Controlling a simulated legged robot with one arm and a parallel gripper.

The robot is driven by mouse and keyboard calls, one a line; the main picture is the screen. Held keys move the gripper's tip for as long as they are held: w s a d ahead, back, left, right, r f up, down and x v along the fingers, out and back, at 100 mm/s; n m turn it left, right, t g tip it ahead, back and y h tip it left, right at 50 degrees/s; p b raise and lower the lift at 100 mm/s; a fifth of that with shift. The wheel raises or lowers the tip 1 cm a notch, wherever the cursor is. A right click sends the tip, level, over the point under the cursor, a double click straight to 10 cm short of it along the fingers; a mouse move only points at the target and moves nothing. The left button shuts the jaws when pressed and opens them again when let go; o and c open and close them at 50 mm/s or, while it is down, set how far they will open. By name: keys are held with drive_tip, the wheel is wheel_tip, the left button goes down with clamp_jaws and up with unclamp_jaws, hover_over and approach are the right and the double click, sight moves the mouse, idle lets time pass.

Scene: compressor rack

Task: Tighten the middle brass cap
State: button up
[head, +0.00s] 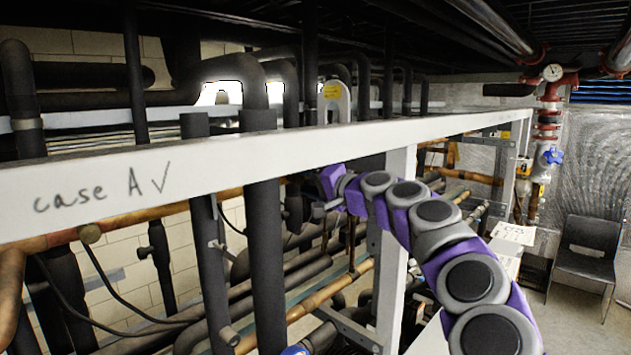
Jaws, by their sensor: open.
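My purple and grey arm reaches in from the lower right. My gripper (320,208) is open beside the dark pipes, just below the white rail; its fingers are small and partly lost against the dark background. I cannot tell which cap is the middle one; caps near my gripper are hidden or too dark to make out.
A white rail (95,190) marked "case A" crosses above my gripper. A white post (391,270) stands behind my arm. Black insulated pipes (265,255) crowd the left and centre. A dark chair (587,255) stands on open floor at the right.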

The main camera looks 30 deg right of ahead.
drive_tip(key=b+v, duration=0.3)
drive_tip(key=v, duration=1.4)
drive_tip(key=shift+s+b, duration=0.15)
drive_tip(key=shift+b, duration=0.2)
drive_tip(key=shift+d, duration=0.2)
drive_tip(key=shift+s, duration=0.1)
